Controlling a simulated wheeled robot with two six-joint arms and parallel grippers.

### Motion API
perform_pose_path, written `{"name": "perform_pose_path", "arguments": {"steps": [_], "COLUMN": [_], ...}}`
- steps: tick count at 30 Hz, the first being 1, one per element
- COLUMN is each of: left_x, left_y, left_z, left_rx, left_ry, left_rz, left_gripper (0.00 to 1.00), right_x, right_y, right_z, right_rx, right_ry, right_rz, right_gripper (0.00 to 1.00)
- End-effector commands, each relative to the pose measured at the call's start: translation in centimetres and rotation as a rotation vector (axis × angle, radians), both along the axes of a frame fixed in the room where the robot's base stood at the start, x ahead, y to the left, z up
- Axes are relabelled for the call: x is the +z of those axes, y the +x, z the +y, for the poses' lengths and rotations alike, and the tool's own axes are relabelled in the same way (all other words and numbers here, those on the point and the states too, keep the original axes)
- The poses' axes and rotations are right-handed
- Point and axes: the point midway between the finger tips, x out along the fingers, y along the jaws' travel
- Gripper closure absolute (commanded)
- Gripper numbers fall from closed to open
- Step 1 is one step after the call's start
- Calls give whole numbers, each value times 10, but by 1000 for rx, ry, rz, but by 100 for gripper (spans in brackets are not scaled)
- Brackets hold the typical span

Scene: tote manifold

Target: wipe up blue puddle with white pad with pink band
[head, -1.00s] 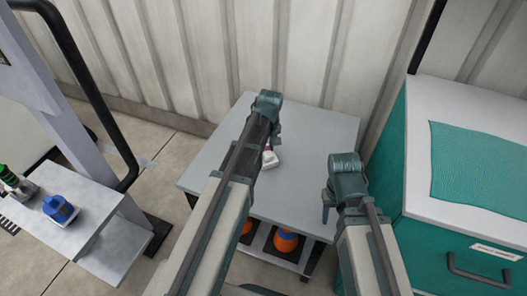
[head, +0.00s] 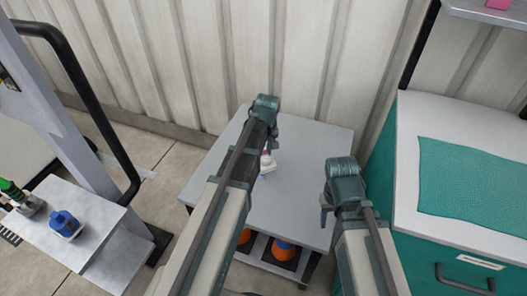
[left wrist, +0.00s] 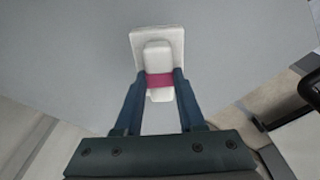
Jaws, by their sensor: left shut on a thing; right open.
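The white pad with the pink band (left wrist: 157,44) is in the left wrist view, its flat white head over the grey tabletop. My left gripper (left wrist: 159,84) is shut on its handle at the pink band. In the head view the pad (head: 268,163) shows partly beside my left forearm, above or on the grey table (head: 310,165); I cannot tell whether it touches. My right gripper (head: 324,212) is open and empty near the table's right front side. I make out no blue puddle in either view; my left arm hides part of the tabletop.
Orange items (head: 283,250) sit on the table's lower shelf. A teal cabinet with a white top and teal mat (head: 470,185) stands at right. At left, a side shelf holds a blue object (head: 65,223) and a green-topped one (head: 12,190). A corrugated wall is behind the table.

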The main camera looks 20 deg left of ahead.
Motion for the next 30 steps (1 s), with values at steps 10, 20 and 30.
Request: {"name": "perform_pose_path", "arguments": {"steps": [10,20,30], "left_x": [9,27,39], "left_y": [0,0,0], "left_z": [0,0,0], "left_rx": [0,0,0], "left_ry": [0,0,0], "left_rz": [0,0,0], "left_gripper": [100,100,100], "right_x": [9,27,39], "right_y": [0,0,0], "right_z": [0,0,0], "right_rx": [0,0,0], "right_ry": [0,0,0], "right_rz": [0,0,0], "right_gripper": [50,50,50]}}
